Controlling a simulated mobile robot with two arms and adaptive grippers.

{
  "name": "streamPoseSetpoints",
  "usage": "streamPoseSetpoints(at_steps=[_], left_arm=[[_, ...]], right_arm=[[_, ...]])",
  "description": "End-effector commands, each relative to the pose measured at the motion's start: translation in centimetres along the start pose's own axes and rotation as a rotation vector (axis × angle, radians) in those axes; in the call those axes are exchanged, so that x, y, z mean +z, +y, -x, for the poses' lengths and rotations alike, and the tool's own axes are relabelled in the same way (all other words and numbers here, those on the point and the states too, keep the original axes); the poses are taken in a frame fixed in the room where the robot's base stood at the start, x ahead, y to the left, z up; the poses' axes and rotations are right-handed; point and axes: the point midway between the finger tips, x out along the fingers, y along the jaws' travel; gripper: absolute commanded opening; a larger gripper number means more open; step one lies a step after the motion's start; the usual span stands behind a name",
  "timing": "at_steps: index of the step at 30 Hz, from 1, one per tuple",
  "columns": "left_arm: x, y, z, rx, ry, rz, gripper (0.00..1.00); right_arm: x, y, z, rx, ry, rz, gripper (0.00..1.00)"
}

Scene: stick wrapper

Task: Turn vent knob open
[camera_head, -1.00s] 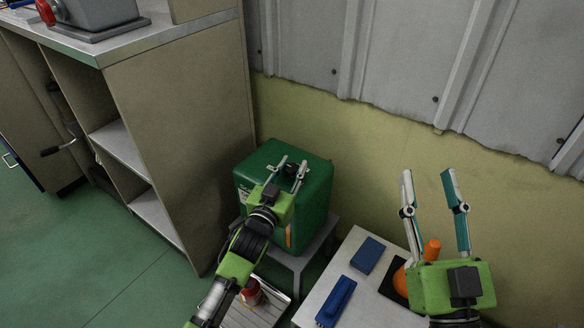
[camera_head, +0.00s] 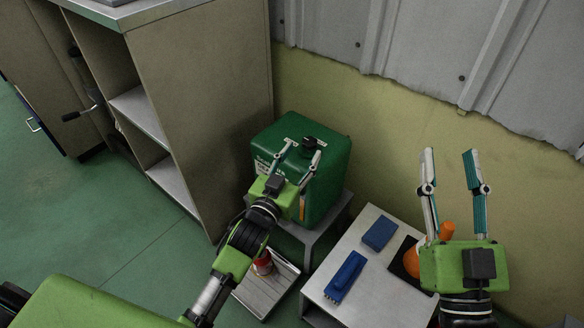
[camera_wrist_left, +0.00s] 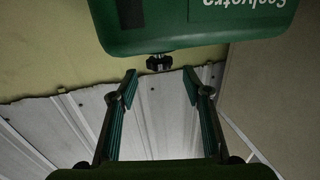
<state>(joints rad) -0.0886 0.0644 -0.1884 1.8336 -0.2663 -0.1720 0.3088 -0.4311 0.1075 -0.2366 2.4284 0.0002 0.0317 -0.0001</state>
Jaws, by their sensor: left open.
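A green container (camera_head: 286,133) with white lettering stands on a low grey stand, with a black vent knob (camera_head: 309,144) on its top. My left gripper (camera_head: 303,150) is open and empty, its fingers pointing towards the knob. In the left wrist view the knob (camera_wrist_left: 159,62) shows just past the fingertips (camera_wrist_left: 160,75), between their lines and apart from both. The container (camera_wrist_left: 150,28) appears upside down there. Whether the knob is turned cannot be told. My right gripper (camera_head: 449,152) is open and empty, raised at the right near the small table.
A small light table (camera_head: 345,238) holds a blue block (camera_head: 380,233), a blue brush (camera_head: 346,276) and an orange object (camera_head: 447,231). A red-and-white can (camera_head: 263,263) stands on a low tray (camera_head: 262,297). A shelf cabinet (camera_head: 205,110) stands left of the container; a wall is behind.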

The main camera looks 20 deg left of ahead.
Motion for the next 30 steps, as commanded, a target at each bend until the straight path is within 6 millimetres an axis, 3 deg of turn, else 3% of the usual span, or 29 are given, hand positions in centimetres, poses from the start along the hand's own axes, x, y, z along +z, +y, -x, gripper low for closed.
streamPoseSetpoints(at_steps=[3,10,30], left_arm=[[0.1,0.0,2.6,0.0,-0.002,0.001,0.45],[0.0,0.0,5.5,0.0,0.0,0.0,0.45],[0.0,0.0,6.0,0.0,0.0,0.0,0.45]], right_arm=[[0.0,0.0,0.0,0.0,0.0,0.0,0.4],[0.0,0.0,0.0,0.0,0.0,0.0,0.4],[0.0,0.0,0.0,0.0,0.0,-0.001,0.4]])
